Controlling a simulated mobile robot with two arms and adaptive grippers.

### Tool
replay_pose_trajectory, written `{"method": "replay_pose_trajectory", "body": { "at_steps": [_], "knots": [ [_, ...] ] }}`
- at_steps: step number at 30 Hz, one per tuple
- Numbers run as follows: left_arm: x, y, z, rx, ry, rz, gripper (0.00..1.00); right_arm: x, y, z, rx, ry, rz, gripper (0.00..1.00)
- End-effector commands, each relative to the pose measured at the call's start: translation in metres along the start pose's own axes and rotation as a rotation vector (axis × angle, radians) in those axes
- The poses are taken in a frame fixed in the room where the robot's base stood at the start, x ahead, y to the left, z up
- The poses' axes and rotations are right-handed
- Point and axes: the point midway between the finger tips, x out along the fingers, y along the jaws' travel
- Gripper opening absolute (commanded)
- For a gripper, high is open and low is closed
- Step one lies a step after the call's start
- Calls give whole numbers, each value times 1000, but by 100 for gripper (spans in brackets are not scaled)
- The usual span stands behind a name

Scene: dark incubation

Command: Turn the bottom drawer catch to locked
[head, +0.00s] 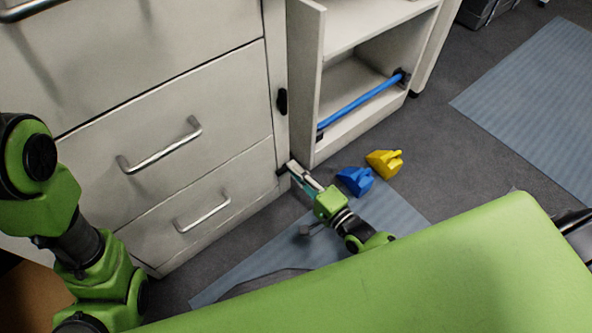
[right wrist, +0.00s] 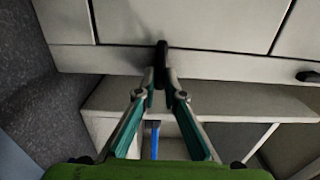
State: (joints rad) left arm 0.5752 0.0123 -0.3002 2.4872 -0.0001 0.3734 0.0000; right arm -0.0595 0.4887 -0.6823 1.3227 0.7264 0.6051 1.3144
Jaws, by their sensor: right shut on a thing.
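The bottom drawer (head: 235,190) of the pale cabinet is closed, with its metal handle (head: 203,212) on the front. My right gripper (head: 291,168) is at the cabinet's side strip by this drawer. In the right wrist view its two fingers (right wrist: 160,88) are shut on the black bottom catch (right wrist: 160,62). The catch appears to lie crosswise to the strip, partly hidden by the fingertips. In the head view the gripper mostly hides it. My left arm shows at the left, but its gripper is outside the frame.
An upper black catch (head: 282,101) lies along the same strip. An open shelf unit (head: 305,90) with a blue bar (head: 360,102) stands right of it. A blue block (head: 355,181) and a yellow block (head: 384,163) lie on the floor near my right gripper.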

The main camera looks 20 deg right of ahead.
Motion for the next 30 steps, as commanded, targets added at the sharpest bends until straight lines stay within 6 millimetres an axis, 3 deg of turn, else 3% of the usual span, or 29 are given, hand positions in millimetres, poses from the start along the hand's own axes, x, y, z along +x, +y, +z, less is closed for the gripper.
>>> {"method": "replay_pose_trajectory", "body": {
  "at_steps": [4, 6, 7, 19, 23, 30],
  "knots": [
    [0, 0, 0, 0, 1, 0, 24, -1, 1, 0, 3, 1, 3, 0],
    [0, 0, 0, 0, 2, 0, 24, -1, 1, 0, 3, 1, 3, 22],
    [0, 0, 0, 0, 1, 0, 24, -1, 1, 0, 3, 1, 3, 26],
    [-3, -1, 1, 0, -6, -4, 24, -5, 1, 0, 0, 1, 2, 26],
    [-2, -1, 1, 0, -6, -3, 24, -23, 2, 0, 0, 0, 6, 26],
    [-2, 0, 1, -1, -5, -2, 24, -75, 2, 0, 1, 0, 7, 26]
  ]
}}
